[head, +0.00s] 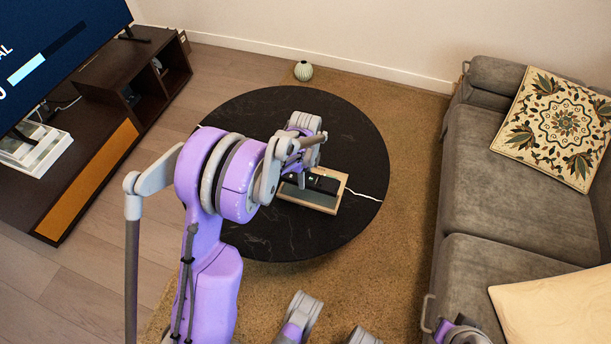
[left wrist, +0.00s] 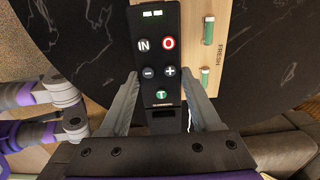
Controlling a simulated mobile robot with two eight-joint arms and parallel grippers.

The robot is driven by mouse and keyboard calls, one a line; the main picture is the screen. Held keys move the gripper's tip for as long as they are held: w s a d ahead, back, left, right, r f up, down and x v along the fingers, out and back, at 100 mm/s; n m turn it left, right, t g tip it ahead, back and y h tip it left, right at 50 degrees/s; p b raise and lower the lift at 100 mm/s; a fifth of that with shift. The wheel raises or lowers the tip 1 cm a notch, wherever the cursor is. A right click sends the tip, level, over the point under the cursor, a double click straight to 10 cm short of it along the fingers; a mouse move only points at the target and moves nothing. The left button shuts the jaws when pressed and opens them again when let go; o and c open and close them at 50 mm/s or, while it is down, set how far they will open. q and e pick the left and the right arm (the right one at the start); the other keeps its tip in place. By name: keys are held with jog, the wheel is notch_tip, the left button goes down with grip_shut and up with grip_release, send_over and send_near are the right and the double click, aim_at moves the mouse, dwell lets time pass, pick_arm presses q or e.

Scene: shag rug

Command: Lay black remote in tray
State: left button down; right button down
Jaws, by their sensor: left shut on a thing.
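The black remote (head: 324,184) is held in my left gripper (head: 303,160). In the left wrist view the remote (left wrist: 158,58) lies lengthwise between the two fingers, its buttons facing the camera. Part of the tray (left wrist: 232,50), marked FRESH, shows beside the remote in the left wrist view. My right gripper cannot be made out.
The round black table (head: 250,120) with white veins has bare surface around the tray. A grey sofa (head: 490,180) with a patterned cushion stands at right. A dark TV cabinet (head: 110,90) stands at left. A small ribbed vase (head: 303,70) is behind the table.

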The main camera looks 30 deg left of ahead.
dwell(0.4)
pick_arm(q)
jog(key=shift+f+b, duration=1.95)
jog(key=shift+f, duration=0.95)
jog(key=shift+f+b, duration=0.85)
jog(key=shift+f, duration=0.4)
grip_release()
notch_tip(320, 180, up, 11)
jog(key=p, duration=0.3)
jog(key=shift+s, duration=0.1)
